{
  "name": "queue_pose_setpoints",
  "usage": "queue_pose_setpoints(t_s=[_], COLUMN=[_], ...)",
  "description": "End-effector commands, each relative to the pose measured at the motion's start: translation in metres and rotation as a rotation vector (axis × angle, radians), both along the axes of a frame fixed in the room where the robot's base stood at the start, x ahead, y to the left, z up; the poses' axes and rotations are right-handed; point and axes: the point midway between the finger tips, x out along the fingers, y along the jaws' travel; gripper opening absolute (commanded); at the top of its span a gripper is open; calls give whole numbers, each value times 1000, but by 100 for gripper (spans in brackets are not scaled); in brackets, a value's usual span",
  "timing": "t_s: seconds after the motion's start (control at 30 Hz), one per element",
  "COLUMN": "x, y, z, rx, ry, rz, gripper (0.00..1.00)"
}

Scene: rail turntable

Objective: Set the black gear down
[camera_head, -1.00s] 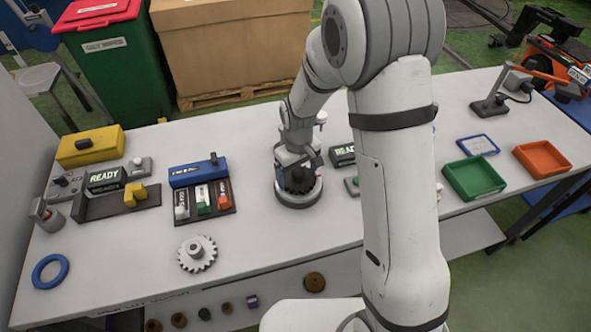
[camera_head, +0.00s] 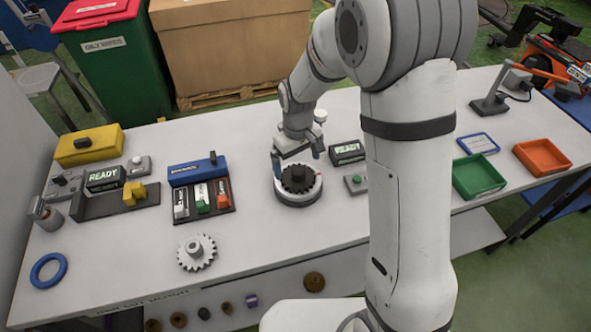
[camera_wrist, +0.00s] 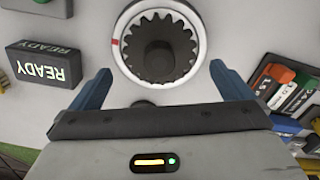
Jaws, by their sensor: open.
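The black gear (camera_head: 298,178) lies flat on the round turntable (camera_head: 297,199), inside its pale rim. In the wrist view the black gear (camera_wrist: 160,62) shows its teeth and raised hub, with the white ring of the turntable (camera_wrist: 118,50) around it. My gripper (camera_head: 297,158) is open and empty, above and behind the gear. Its two blue fingers (camera_wrist: 160,85) stand wide apart in the wrist view, with the gear beyond them and apart from them.
A READY display (camera_head: 346,152) and a green-button box (camera_head: 356,184) stand right of the turntable. Green (camera_head: 479,177) and orange (camera_head: 541,157) trays stand at right. The table front is mostly clear.

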Motion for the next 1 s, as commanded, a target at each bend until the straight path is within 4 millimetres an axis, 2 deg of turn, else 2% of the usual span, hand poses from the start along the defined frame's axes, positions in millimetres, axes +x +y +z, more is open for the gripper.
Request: queue_pose_setpoints(t_s=[0.1,0.3,0.43,0.67,0.77,0.83,1.0], x=[1,1,0,-3,-12,-25,-74], y=[1,1,1,-3,-15,-31,-75], z=[28,63,76,84,98,112,146], rx=[2,1,0,1,7,15,37], ry=[-7,-4,-2,-5,-25,-49,-122], rz=[0,1,1,-8,-44,-90,-237], gripper=[100,100,100,100,100,100,100])
